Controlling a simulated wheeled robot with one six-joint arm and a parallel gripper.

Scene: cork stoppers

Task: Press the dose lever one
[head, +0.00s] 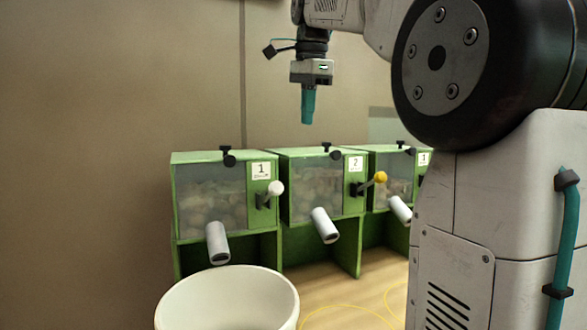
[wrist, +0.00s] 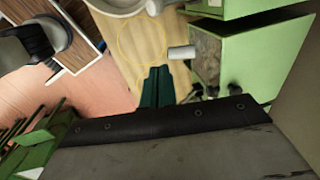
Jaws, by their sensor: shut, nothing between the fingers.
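The dispenser labelled 1 (head: 211,200) is a green box with a clear front full of pale pieces. Its dose lever (head: 275,188) has a white ball knob and sticks out at the right of its front. My gripper (head: 307,121) has teal fingers, shut and empty, pointing down. In the head view it hangs above the dispensers, higher than the lever and to its right, apart from it. The shut fingers also show in the wrist view (wrist: 158,86), over the wooden surface. I cannot make out the white knob in the wrist view.
The dispenser labelled 2 (head: 318,188) has a lever with a yellow knob (head: 380,177). A third green dispenser (head: 395,165) is partly hidden by my arm. A white tub (head: 228,300) stands below the first grey spout (head: 217,243). A thin yellow ring (head: 345,306) lies on the wood.

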